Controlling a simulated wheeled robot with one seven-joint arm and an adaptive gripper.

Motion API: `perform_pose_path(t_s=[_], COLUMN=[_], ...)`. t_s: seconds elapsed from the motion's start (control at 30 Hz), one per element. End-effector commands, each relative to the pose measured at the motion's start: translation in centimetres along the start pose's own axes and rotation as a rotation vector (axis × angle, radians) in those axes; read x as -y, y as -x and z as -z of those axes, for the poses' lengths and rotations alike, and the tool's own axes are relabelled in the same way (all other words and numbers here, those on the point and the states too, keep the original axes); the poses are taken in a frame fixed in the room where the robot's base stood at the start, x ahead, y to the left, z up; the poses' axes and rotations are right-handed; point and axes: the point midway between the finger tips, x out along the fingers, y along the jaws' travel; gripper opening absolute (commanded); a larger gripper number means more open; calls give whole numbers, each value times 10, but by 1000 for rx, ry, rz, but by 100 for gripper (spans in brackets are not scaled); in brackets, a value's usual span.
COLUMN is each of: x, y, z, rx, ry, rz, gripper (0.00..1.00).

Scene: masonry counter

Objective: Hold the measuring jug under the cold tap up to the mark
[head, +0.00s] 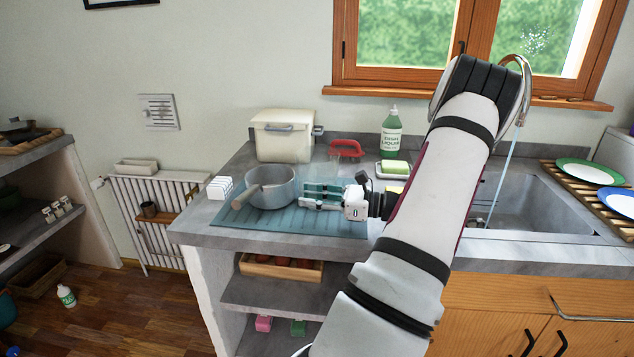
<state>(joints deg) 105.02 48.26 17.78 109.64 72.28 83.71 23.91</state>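A faint, clear shape (325,171), which looks like the transparent measuring jug, stands upright at the back of the blue mat, right of the saucepan. My gripper (306,196) points left, low over the mat, in front of or at this shape. Its two fingers look apart, but I cannot tell whether they touch the jug. The jug's mark and any water level are too small to see. The tap (522,72) shows only partly behind my arm. A thin stream of water (506,160) falls from it into the sink (540,205).
The blue ribbed mat (340,228) also holds a grey saucepan (281,194) with its handle toward the front left. A white bin (283,135), red-handled brush (346,147), green soap bottle (391,132) and sponge dish (393,170) stand behind. Plates (592,171) lie on a rack at right.

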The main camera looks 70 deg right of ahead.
Motion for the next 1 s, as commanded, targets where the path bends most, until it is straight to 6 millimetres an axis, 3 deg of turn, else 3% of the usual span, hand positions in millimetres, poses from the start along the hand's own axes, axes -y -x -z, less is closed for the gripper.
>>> perform_pose_path(t_s=[0.23, 0.37, 0.4, 0.77, 1.0], x=[0, 0, 0, 0, 1], y=[-1, -1, -1, -1, -1], z=[0, 0, 0, -1, -14], rx=[0, 0, 0, 0, -1], ry=[0, 0, 0, 1, 4], rz=[1, 1, 1, 1, 1], gripper=[32, 2, 0, 0, 0])
